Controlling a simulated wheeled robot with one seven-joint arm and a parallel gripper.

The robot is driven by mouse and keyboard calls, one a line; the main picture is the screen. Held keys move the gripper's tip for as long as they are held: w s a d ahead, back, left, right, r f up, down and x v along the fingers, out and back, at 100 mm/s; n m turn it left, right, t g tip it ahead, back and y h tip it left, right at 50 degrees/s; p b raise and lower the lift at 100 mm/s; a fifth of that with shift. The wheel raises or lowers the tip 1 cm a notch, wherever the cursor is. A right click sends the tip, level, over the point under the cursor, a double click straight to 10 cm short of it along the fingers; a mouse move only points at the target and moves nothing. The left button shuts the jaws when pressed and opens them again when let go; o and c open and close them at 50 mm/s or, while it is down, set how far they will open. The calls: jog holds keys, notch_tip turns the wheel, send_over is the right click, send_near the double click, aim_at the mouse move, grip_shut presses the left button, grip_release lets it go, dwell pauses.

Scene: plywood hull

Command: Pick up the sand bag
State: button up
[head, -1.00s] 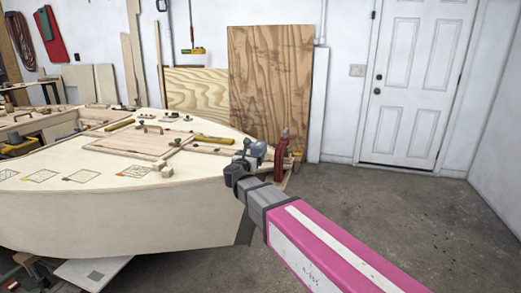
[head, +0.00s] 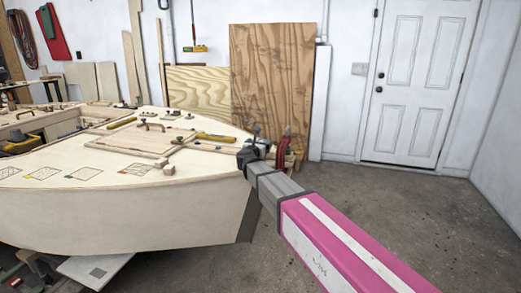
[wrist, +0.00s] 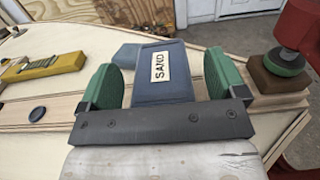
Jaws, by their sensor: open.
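The sand bag (wrist: 164,72) is a blue-grey block-like bag with a cream label reading SAND. In the wrist view it sits on the wooden deck, between the two green fingers of my gripper (wrist: 163,76). The fingers are open, one on each side of the bag, and I cannot tell whether either touches it. In the head view my gripper (head: 246,155) is at the deck's right tip, where a little of the bag (head: 263,143) shows behind it. The bag's lower part is hidden by my gripper.
A red clamp (head: 284,150) stands just right of the bag; its green pad (wrist: 284,60) presses on a wooden block. A yellow-handled tool (wrist: 42,66) lies left on the deck. The plywood hull (head: 120,215) fills the left, and the floor at right is clear.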

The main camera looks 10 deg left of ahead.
jog(key=c, duration=1.3)
jog(key=shift+c, duration=0.3)
jog(key=shift+r, duration=0.15)
